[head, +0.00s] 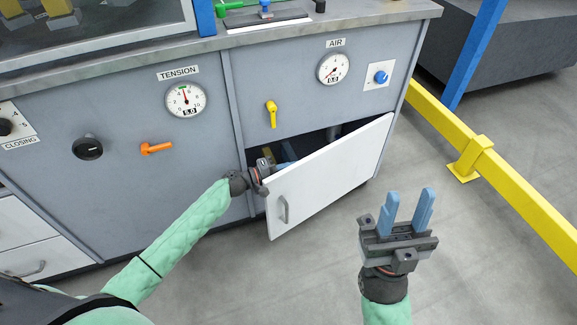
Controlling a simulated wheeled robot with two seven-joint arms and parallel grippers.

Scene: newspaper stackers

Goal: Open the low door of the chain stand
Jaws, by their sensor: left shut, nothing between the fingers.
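The low door (330,180) of the chain stand (215,130) is a white panel with a grey handle (283,209) near its left edge. It stands partly open, swung out from its right side, with a dark gap behind it. My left gripper (285,160) reaches in at the door's upper left edge. Its fingers are partly hidden behind the door in the opening, so I cannot tell whether they touch it. It is shut and empty. My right gripper (409,212) is open and empty, in front of the door to the right, over the floor.
A yellow floor rail (520,200) with a post runs along the right. The stand's front carries a TENSION gauge (186,99), an AIR gauge (333,68), an orange lever (156,148) and a yellow lever (271,113). Grey floor before the door is clear.

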